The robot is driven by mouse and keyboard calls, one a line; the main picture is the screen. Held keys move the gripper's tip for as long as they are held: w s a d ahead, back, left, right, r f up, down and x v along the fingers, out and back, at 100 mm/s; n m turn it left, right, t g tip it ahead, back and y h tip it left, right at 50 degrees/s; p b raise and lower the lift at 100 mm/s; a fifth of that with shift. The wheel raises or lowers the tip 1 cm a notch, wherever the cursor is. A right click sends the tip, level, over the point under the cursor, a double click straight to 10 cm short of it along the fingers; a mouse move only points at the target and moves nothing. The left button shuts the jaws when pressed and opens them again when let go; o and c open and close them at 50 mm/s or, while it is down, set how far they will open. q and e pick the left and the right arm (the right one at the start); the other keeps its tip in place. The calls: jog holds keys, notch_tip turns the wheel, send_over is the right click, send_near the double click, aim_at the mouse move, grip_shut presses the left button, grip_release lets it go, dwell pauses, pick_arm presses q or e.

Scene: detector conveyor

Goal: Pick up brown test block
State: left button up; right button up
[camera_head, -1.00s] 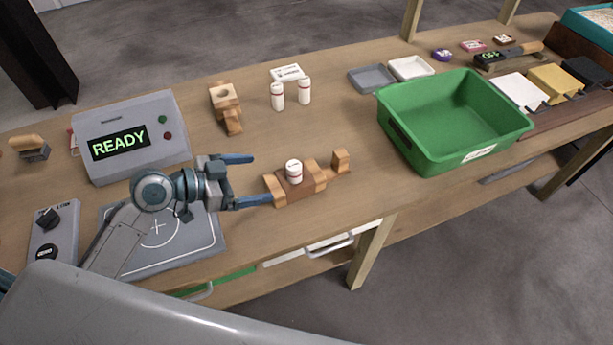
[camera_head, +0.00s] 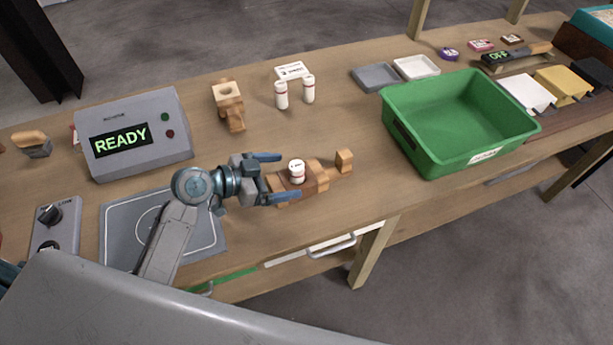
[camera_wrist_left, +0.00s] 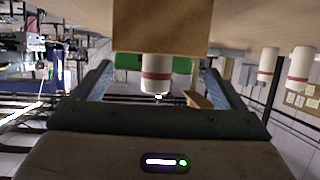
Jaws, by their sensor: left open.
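A brown wooden block (camera_head: 308,183) lies near the front edge of the table, with a white bottle with a red band (camera_head: 297,171) standing at it. In the left wrist view, which is upside down, a brown block (camera_wrist_left: 162,28) fills the top centre, with the banded bottle (camera_wrist_left: 156,72) showing beyond its edge. My left gripper (camera_head: 280,177) is open and level, its fingers pointing right. Its fingertips reach the near end of the block, one toward each side; contact cannot be told. My right gripper is not in view.
A small wooden block (camera_head: 344,161) stands just right of it. Two more bottles (camera_head: 295,92) and a wooden holder (camera_head: 228,105) stand behind. A green bin (camera_head: 460,120) is to the right. A grey READY box (camera_head: 137,135) and a grey pad (camera_head: 118,215) are left.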

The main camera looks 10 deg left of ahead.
aim_at(294, 175)
pick_arm(q)
jog(key=shift+w+d+p, duration=0.2)
jog(key=shift+d+p, duration=0.1)
jog(key=shift+d, duration=0.05)
jog(key=p+x, duration=0.1)
jog(key=x, duration=0.2)
jog(key=shift+d+f, duration=0.1)
jog(key=shift+f, duration=0.05)
jog(key=shift+w+d+f+p, duration=0.25)
jog(key=shift+d+f+p, duration=0.1)
jog(key=shift+c, duration=0.4)
jog(key=c, duration=1.1)
